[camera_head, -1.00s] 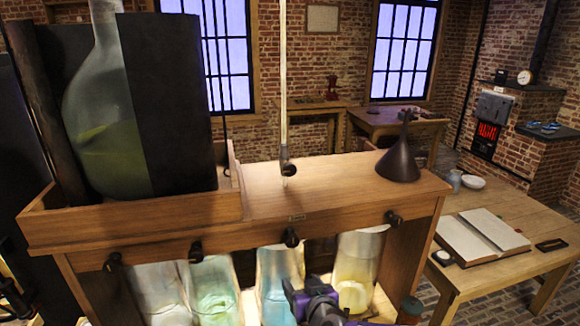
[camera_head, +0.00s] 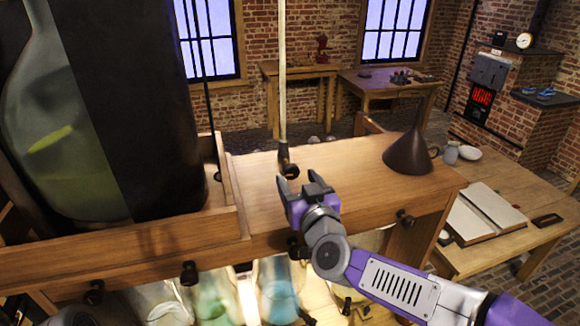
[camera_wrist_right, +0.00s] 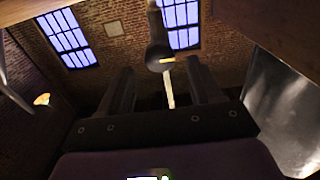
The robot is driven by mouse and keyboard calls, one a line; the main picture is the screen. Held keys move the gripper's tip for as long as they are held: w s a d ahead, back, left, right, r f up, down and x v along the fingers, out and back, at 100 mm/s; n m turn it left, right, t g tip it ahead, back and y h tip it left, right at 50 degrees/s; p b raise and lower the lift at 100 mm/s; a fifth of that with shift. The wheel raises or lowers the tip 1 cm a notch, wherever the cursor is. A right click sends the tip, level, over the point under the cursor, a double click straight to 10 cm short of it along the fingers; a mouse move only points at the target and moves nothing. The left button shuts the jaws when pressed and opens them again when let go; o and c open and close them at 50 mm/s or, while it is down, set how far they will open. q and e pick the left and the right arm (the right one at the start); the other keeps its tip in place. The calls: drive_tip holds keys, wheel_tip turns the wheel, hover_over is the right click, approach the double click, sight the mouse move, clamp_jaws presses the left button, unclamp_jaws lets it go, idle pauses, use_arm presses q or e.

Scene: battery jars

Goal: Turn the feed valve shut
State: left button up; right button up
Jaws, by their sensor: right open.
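A thin pale vertical tube (camera_head: 283,80) comes down over the wooden rack. A dark valve fitting (camera_head: 287,160) sits at its lower end and appears to be the feed valve. My right gripper (camera_head: 297,180) is open and empty, just in front of and below this fitting. In the right wrist view, the dark rounded fitting (camera_wrist_right: 158,52) shows beyond and between the two spread fingers (camera_wrist_right: 160,72), with no visible contact.
A large glass vessel (camera_head: 50,120) with a dark panel stands at the left of the rack (camera_head: 255,205). A dark funnel (camera_head: 408,153) stands right of the tube. Dark knobs line the rack's front above several lit jars (camera_head: 277,285). An open book (camera_head: 485,218) lies on the right table.

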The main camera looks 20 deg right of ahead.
sight(293, 173)
drive_tip(key=shift+w+a, duration=0.1)
drive_tip(key=shift+w, duration=2.35)
drive_tip(key=c, duration=1)
